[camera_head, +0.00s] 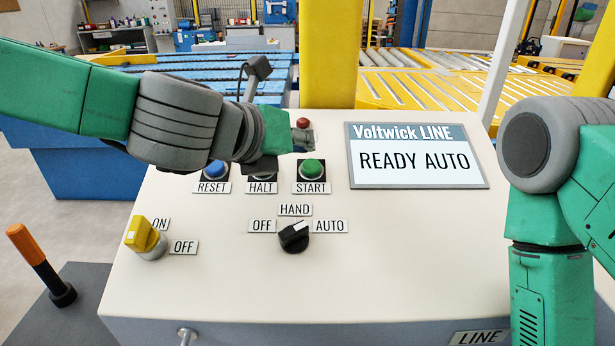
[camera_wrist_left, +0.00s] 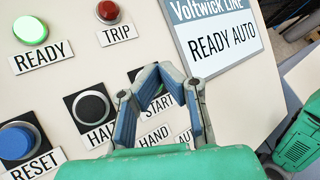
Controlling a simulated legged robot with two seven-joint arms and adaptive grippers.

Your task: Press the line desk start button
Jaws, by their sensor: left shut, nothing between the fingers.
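The green START button (camera_head: 312,168) sits on the sloped cream desk (camera_head: 220,290), above its START label (camera_head: 311,188). In the left wrist view the START label (camera_wrist_left: 157,105) shows between my fingers, and the button is mostly hidden behind them. My left gripper (camera_head: 303,138) is shut and empty, its tips just above and slightly left of the START button in the head view; in the left wrist view the fingertips (camera_wrist_left: 152,70) meet. I cannot tell the gap to the button. The screen (camera_head: 416,156) reads READY AUTO. My right arm stands at the right; its gripper is out of view.
The blue RESET button (camera_head: 214,169) and black HALT button (camera_wrist_left: 91,106) are left of START. The red TRIP lamp (camera_wrist_left: 108,12) and lit green READY lamp (camera_wrist_left: 30,30) are above. A black selector (camera_head: 294,238) and yellow switch (camera_head: 143,236) sit lower.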

